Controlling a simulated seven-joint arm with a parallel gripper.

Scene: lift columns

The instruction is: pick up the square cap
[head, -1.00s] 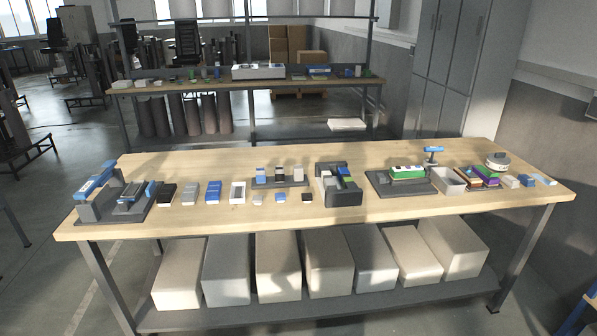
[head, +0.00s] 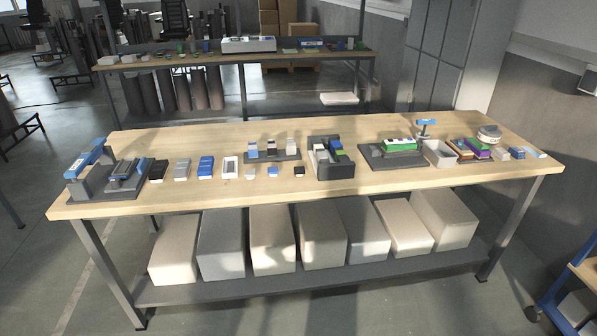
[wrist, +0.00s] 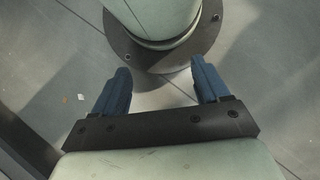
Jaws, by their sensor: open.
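Several small square pieces lie in the front row on the workbench in the head view: a white one (head: 250,173), a blue one (head: 273,171) and a black one (head: 299,170). They look like small caps, but I cannot tell which one is the square cap. My gripper (wrist: 160,68) shows only in the wrist view. Its two blue fingers are apart with nothing between them. Below it are the grey floor and a round base plate that appears to be mine. No cap shows in the wrist view.
The wooden workbench (head: 400,182) also carries a dark fixture with a blue-topped press (head: 88,158), flat boxes, a black block holder (head: 334,170), a green-topped device (head: 399,146) and a white tray (head: 439,154). Large pale bins (head: 322,238) fill the lower shelf. The bench's front strip is clear.

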